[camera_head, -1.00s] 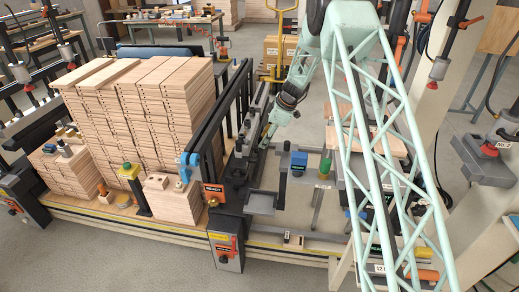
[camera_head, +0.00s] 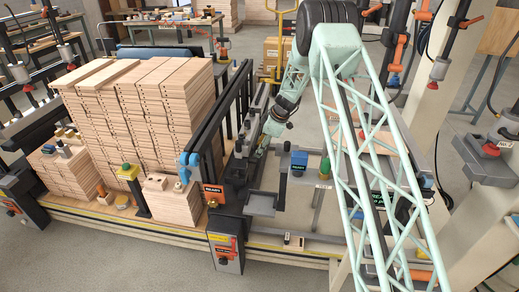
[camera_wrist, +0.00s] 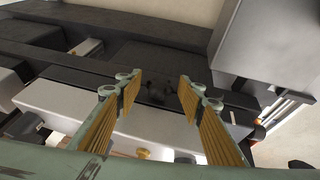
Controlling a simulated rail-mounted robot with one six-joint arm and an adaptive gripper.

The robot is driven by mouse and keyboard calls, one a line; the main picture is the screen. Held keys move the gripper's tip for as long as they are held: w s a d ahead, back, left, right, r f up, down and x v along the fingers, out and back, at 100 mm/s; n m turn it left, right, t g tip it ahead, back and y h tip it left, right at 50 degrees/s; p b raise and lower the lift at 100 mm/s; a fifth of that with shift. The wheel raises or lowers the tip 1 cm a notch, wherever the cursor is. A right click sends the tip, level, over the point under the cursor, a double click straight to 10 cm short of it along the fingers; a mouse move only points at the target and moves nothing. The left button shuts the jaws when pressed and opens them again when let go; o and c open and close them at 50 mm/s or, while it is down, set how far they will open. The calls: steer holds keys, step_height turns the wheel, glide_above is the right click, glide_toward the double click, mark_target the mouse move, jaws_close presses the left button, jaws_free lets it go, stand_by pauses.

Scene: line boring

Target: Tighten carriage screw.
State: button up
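My gripper (camera_wrist: 160,84) is open in the wrist view, its two yellow-ribbed fingers apart with nothing between them. Beyond the fingertips is a dark machine surface (camera_wrist: 150,62) with small dark details that are too dim to tell. A brass-coloured knob (camera_wrist: 84,47) shows at left and another (camera_wrist: 143,153) low between the fingers. I cannot tell which part is the carriage screw. In the head view my gripper (camera_head: 256,152) is small, pointing down beside the dark line-boring machine (camera_head: 236,170); its fingers are hard to make out there.
Stacked wooden boards (camera_head: 140,100) stand left of the machine. A grey tray (camera_head: 262,203), a blue block (camera_head: 299,160) and a green cylinder (camera_head: 325,166) are to its right. A light grey block (camera_wrist: 265,40) rises close to the right finger in the wrist view.

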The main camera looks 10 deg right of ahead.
steer(key=shift+c, duration=0.3)
steer(key=c, duration=0.8)
steer(key=shift+w+d+m+g+y+p, duration=0.15)
steer(key=shift+g+y+p, duration=0.1)
steer(key=shift+g+p, duration=0.45)
steer(key=shift+w+a+m+g+y+p, duration=0.15)
steer(key=shift+g+y+p, duration=0.1)
steer(key=shift+g+p, duration=0.4)
steer(key=shift+d+f+g+y, duration=0.15)
steer(key=shift+g+y, duration=0.35)
steer(key=shift+g, duration=0.55)
steer(key=shift+w+m+g+y+b, duration=0.15)
steer(key=shift+m+g+y+b, duration=0.3)
steer(key=shift+g+b, duration=0.75)
steer(key=shift+t+b, duration=0.3)
steer(key=o, duration=0.9)
steer(key=shift+c, duration=0.2)
